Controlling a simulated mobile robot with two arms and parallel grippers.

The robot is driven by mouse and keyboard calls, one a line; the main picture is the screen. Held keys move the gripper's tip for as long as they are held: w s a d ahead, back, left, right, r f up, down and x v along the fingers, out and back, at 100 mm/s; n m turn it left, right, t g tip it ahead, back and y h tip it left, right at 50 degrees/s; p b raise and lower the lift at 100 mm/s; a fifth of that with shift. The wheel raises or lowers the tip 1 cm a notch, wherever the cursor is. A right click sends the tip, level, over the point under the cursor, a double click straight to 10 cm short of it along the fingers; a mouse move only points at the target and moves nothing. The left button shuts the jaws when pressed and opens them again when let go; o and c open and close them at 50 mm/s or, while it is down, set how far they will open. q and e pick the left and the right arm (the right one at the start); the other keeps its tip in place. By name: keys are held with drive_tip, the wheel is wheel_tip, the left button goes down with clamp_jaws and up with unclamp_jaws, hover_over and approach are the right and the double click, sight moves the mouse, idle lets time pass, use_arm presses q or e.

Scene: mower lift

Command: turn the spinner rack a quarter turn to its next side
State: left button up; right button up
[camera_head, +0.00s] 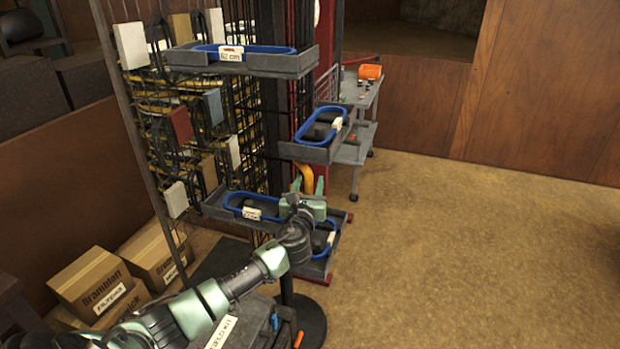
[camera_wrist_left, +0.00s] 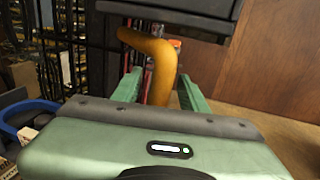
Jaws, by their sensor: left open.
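The spinner rack (camera_head: 292,67) has dark grey trays at several heights around a post on a round black base (camera_head: 312,325). Blue belts lie in the trays, some with white tags. A bent orange-yellow handle (camera_head: 306,178) sticks out below the middle tray (camera_head: 313,151). My left gripper (camera_head: 308,184) is open, with green fingers pointing up on either side of the handle in the picture. In the left wrist view the handle (camera_wrist_left: 160,72) stands between the two fingers (camera_wrist_left: 159,90); I cannot tell how deep it sits between them. My right gripper is not in view.
Cardboard boxes (camera_head: 92,285) stand on the floor at the left. A wire grid wall with hung packages (camera_head: 181,125) is behind the rack. A grey cart (camera_head: 357,140) with an orange bin (camera_head: 370,71) stands behind it. The brown floor (camera_head: 470,240) at the right is clear.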

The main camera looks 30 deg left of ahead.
use_arm(q)
drive_tip(key=shift+x, duration=1.05)
clamp_jaws()
idle(0.7)
